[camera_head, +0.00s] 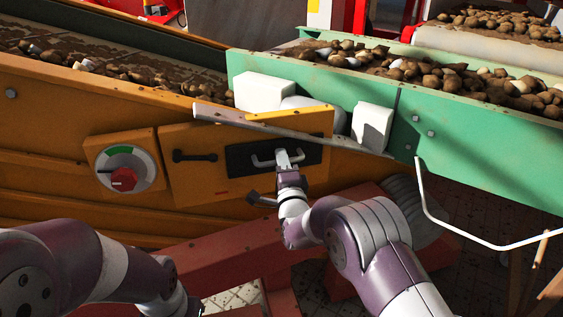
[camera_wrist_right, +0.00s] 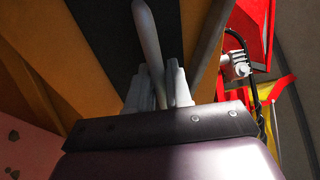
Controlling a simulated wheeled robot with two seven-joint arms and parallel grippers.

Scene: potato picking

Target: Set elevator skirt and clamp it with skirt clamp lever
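The skirt panel (camera_head: 232,178), as I take it, is an orange plate on the side of the orange conveyor. It has a black recess (camera_head: 240,160) with a grey bar handle (camera_head: 265,160), and a black handle at its left. My right gripper (camera_head: 286,158) is at the grey handle. In the right wrist view the grey handle bar (camera_wrist_right: 147,30) passes between the two fingers (camera_wrist_right: 160,85), which sit close on both sides of it. A dark lever (camera_head: 262,199), possibly the clamp lever, shows just below the panel. My left arm is at lower left; its gripper is out of the picture.
A dial with a red knob (camera_head: 123,179) is left of the panel. A green conveyor (camera_head: 470,150) with potatoes stands at the right, with a bent white rod (camera_head: 430,205) below it. Red beams (camera_head: 225,255) run below the panel.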

